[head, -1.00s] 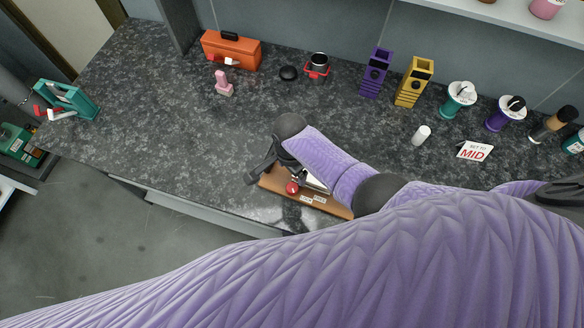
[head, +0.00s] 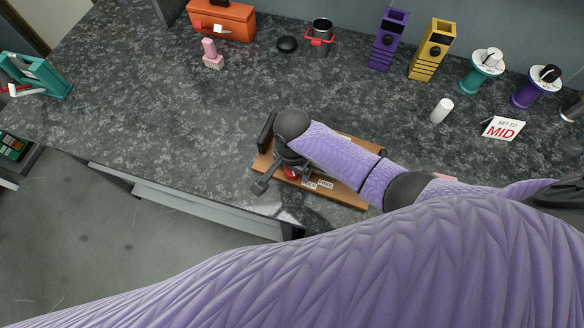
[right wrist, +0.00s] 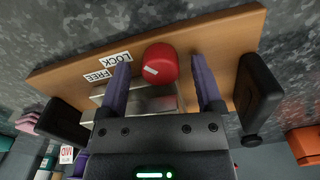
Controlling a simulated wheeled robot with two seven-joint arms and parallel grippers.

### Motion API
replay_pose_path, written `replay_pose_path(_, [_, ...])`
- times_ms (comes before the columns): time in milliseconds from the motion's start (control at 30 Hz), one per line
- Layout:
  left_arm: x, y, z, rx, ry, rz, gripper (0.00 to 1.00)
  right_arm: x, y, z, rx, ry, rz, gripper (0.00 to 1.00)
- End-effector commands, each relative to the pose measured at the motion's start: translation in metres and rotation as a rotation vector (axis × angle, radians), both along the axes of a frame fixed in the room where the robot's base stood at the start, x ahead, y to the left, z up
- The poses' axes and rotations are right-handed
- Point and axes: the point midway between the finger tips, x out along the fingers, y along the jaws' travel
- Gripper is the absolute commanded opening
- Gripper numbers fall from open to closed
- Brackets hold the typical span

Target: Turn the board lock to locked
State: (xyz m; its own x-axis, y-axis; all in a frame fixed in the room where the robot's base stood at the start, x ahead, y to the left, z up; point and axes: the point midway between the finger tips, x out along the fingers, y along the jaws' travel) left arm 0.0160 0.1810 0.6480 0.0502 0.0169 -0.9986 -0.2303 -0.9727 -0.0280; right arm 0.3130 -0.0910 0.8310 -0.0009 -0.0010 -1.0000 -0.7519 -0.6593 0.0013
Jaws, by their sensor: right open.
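The board lock is a brown wooden board (head: 345,197) lying at the counter's front edge. It also fills the middle of the right wrist view (right wrist: 210,40). It carries a red knob (right wrist: 160,64) with a white mark on the side facing the labels LOCK (right wrist: 114,59) and FREE (right wrist: 98,75). I cannot tell which label the mark points to. My right gripper (right wrist: 161,66) is open above the board, its two purple fingers on either side of the knob. In the head view the right gripper (head: 287,168) hides most of the knob. My left gripper is not in view.
A white card reading SET TO MID (head: 502,129) and a white cylinder (head: 441,110) stand on the right. An orange toolbox (head: 222,20), purple holder (head: 387,42) and yellow holder (head: 431,50) are at the back. The counter's left middle (head: 160,110) is clear.

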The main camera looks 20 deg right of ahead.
Motion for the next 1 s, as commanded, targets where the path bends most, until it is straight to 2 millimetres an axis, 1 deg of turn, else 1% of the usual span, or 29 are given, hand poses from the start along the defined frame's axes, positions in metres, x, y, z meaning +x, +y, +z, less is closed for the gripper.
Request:
replay_pose_path(200, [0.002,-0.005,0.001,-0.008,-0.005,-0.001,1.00,0.000,0.000,0.000,0.001,-0.001,0.000,0.84])
replay_pose_path(233, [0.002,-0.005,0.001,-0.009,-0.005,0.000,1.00,0.000,0.000,0.000,0.001,-0.001,0.000,0.80])
replay_pose_path(267, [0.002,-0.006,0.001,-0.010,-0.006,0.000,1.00,0.000,0.000,0.000,0.001,-0.001,0.000,0.74])
replay_pose_path(300, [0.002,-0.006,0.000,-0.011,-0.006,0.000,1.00,0.000,0.000,0.000,0.001,-0.001,0.000,0.65])
replay_pose_path(367, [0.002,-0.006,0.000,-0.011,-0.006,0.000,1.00,0.000,0.000,0.000,0.001,-0.001,0.000,0.53])
replay_pose_path(400, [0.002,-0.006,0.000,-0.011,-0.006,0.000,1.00,0.000,0.000,0.000,0.001,-0.001,0.000,0.44])
replay_pose_path(467, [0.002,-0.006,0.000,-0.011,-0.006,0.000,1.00,0.000,0.000,0.000,0.001,-0.001,0.000,0.31])
replay_pose_path(500, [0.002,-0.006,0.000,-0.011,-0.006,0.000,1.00,0.000,0.000,0.000,0.001,-0.001,0.000,0.23])
replay_pose_path(567, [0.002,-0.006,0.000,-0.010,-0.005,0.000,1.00,0.000,0.000,0.000,0.001,-0.001,0.000,0.10])
replay_pose_path(600, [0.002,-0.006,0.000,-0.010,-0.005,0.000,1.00,0.000,0.000,0.000,0.001,-0.001,0.000,0.02])
replay_pose_path(633, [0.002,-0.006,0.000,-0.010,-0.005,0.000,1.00,0.000,0.000,0.000,0.001,-0.001,0.000,0.00])
replay_pose_path(700, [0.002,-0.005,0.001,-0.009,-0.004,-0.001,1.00,0.000,0.000,0.001,0.001,-0.001,-0.005,0.00])
replay_pose_path(833, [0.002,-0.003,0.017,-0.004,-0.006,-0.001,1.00,0.000,0.001,0.005,0.003,0.001,-0.101,0.00])
replay_pose_path(1000, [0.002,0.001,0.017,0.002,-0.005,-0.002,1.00,0.000,0.000,0.000,0.001,-0.001,-0.134,0.00])
